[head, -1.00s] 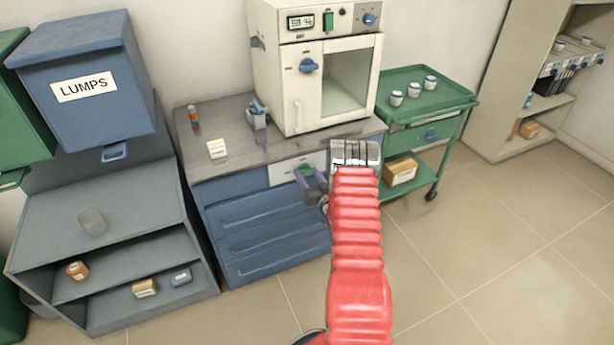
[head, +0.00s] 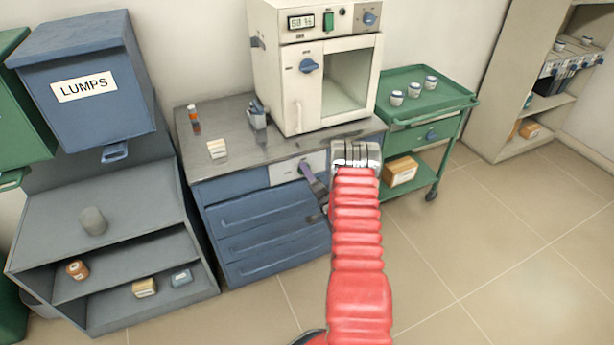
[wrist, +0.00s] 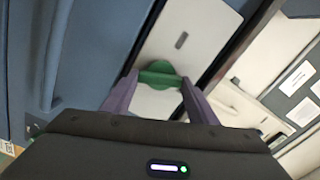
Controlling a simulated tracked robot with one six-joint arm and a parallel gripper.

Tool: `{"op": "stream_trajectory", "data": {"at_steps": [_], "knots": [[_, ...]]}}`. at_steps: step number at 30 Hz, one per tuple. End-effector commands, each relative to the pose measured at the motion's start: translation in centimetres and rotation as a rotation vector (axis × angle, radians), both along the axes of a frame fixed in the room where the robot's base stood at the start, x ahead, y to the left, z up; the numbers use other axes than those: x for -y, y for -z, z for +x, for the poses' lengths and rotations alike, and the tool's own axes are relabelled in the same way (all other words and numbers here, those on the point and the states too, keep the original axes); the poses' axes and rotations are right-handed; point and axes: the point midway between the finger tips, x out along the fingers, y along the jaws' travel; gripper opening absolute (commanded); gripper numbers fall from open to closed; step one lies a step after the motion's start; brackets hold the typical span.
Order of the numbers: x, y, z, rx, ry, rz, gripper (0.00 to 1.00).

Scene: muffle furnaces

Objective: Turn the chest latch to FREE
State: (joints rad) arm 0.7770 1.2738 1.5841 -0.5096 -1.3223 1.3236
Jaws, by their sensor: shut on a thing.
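The chest (head: 265,235) is a blue unit with several drawer fronts under the grey worktop. A pale latch plate (head: 283,175) is set in its top front; it also shows in the wrist view (wrist: 190,42), with a dark slot. The green latch (wrist: 158,75) sits on this plate between my purple fingers, its bar lying across from one finger to the other. My gripper (wrist: 159,86) is shut on the latch. In the head view my gripper (head: 307,170) is at the plate's right part and hides the latch. I cannot read any latch marking.
A white furnace (head: 318,75) stands on the worktop (head: 235,150), with a small grey holder (head: 257,116) beside it. A green cart (head: 445,103) stands close right of my arm. Grey shelving (head: 60,215) is at left. The floor at right is clear.

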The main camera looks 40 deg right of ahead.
Motion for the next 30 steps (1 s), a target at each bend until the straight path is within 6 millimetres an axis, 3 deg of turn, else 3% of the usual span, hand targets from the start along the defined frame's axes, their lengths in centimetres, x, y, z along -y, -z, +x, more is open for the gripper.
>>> {"op": "stream_trajectory", "data": {"at_steps": [15,30], "knots": [[0.07,0.26,0.01,0.096,0.001,0.341,0.31],[0.15,0.34,-0.09,0.109,0.003,0.386,0.31]]}}
